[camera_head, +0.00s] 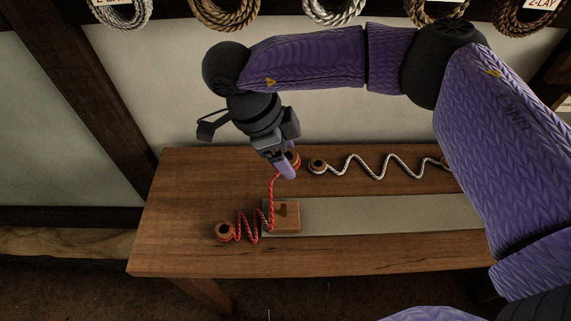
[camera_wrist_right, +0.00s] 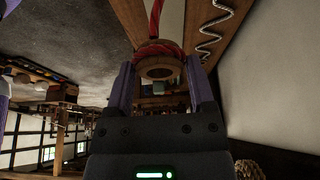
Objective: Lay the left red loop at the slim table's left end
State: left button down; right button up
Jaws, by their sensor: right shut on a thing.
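The red rope (camera_head: 252,229) has a loop around a wooden eye at each end. One red loop (camera_head: 224,231) lies on the slim table (camera_head: 180,200) near its left end. My right gripper (camera_head: 287,165) is shut on the other red loop (camera_head: 294,159) and holds it above the table; in the right wrist view this loop (camera_wrist_right: 159,48) sits around its wooden eye between the fingers. The rope runs up from its coiled part to the gripper, passing the left edge of a wooden block. My left gripper is not in view.
The wooden block (camera_head: 290,221) with a dark T-shaped mark sits at the left end of a grey strip (camera_head: 390,214). A white wavy rope (camera_head: 375,165) with wooden eyes lies along the back. Rope coils (camera_head: 225,12) hang on the wall. The table's front left is clear.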

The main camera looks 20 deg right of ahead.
jog(key=w+a+b, duration=0.4)
jog(key=a+b, duration=0.1)
jog(key=a, duration=0.2)
jog(key=shift+w+a+b, duration=0.3)
jog(key=shift+a, duration=0.05)
jog(key=shift+a, duration=0.1)
